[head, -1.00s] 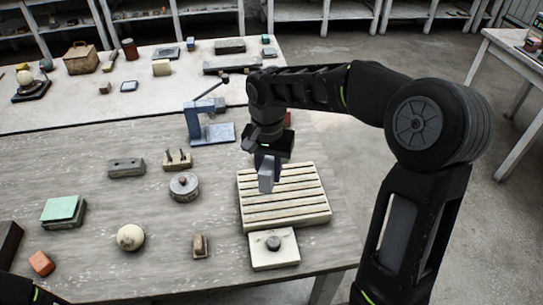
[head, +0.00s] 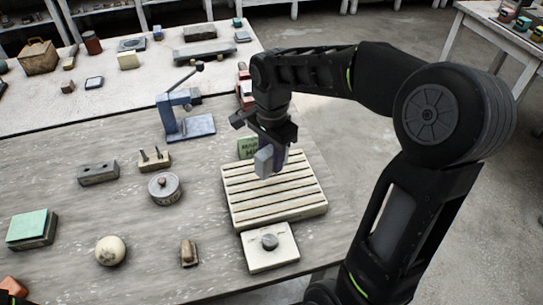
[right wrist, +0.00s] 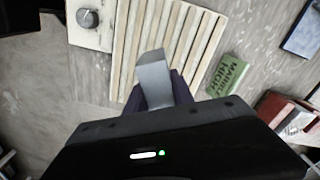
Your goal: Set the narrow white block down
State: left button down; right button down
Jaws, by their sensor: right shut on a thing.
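The narrow white block (head: 264,161) looks pale grey-white and is held in my right gripper (head: 271,153). The jaws are shut on it, and its lower end points down over the far part of the cream slatted rack (head: 275,200). In the right wrist view the block (right wrist: 154,74) sticks out between the dark fingers (right wrist: 158,95), with the slats (right wrist: 150,30) behind it. I cannot tell whether its end touches the slats. My left gripper is not in view.
A green box with lettering (head: 247,148) stands just behind the rack. A white plate with a grey knob (head: 270,247) lies in front of it. The slats look empty.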

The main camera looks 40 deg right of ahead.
jog(key=b, duration=0.3)
send_over(272, 183)
jog(key=shift+w+f, duration=0.15)
jog(key=shift+f, duration=2.05)
jog(key=shift+f+b, duration=0.6)
jog(key=shift+f, duration=0.1)
jog(key=c, duration=1)
grip_release()
jog(key=shift+r, duration=0.15)
jog(key=shift+r+p, duration=1.55)
jog(key=shift+r, duration=0.35)
